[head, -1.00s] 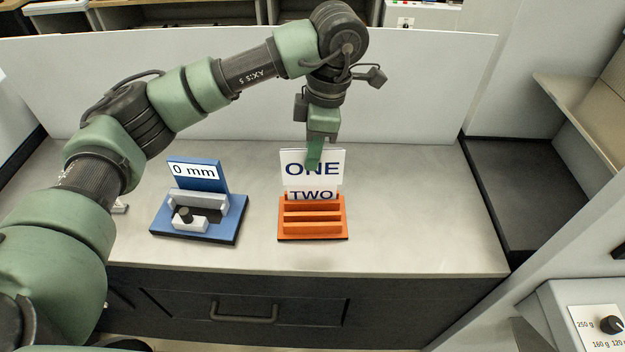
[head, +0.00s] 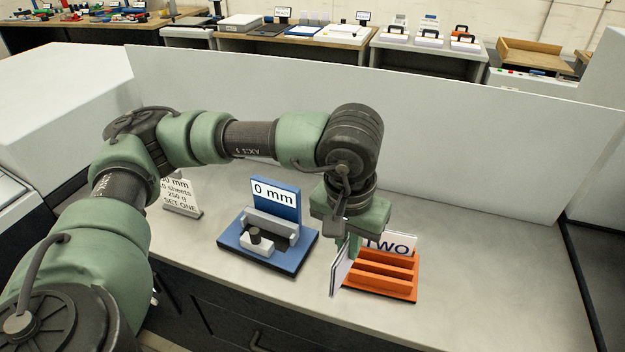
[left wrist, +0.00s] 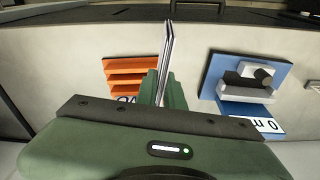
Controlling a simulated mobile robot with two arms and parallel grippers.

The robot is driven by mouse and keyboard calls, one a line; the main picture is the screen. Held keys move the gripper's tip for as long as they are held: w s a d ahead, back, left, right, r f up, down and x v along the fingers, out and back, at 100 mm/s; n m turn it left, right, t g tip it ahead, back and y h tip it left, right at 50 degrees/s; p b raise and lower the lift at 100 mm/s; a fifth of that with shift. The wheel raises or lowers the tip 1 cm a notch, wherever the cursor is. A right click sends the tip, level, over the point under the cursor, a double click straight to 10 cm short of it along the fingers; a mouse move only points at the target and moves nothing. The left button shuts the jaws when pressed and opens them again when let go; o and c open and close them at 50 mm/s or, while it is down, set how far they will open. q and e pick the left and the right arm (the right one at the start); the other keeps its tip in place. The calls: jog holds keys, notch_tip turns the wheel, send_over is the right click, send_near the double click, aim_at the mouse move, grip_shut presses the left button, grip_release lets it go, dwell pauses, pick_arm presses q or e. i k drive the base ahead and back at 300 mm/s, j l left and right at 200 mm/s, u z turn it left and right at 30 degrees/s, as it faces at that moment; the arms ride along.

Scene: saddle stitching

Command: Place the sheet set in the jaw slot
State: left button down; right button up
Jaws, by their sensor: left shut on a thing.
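My left gripper (head: 349,244) is shut on a white sheet set (head: 341,271), which hangs below the fingers just left of the orange rack. The set shows nearly edge-on in the left wrist view (left wrist: 167,58), clamped between the green fingers (left wrist: 163,87). The blue jaw device (head: 283,261) stands to its left, with a grey jaw bar, a white block with a dark knob and a "0 mm" sign (head: 274,194). It also shows in the left wrist view (left wrist: 228,107), apart from the sheets. My right gripper is not in view.
A card reading "SET ONE" (head: 181,195) stands left of the jaw device. A white panel (head: 460,150) closes off the counter's back. The counter right of the rack is clear.

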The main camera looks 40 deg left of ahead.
aim_at(268, 234)
jog(key=i+u, duration=0.1)
jog(key=u, duration=0.3)
jog(key=i+u, duration=0.1)
jog(key=u, duration=0.35)
jog(key=i+u, duration=0.1)
jog(key=u, duration=0.3)
jog(key=i, duration=0.2)
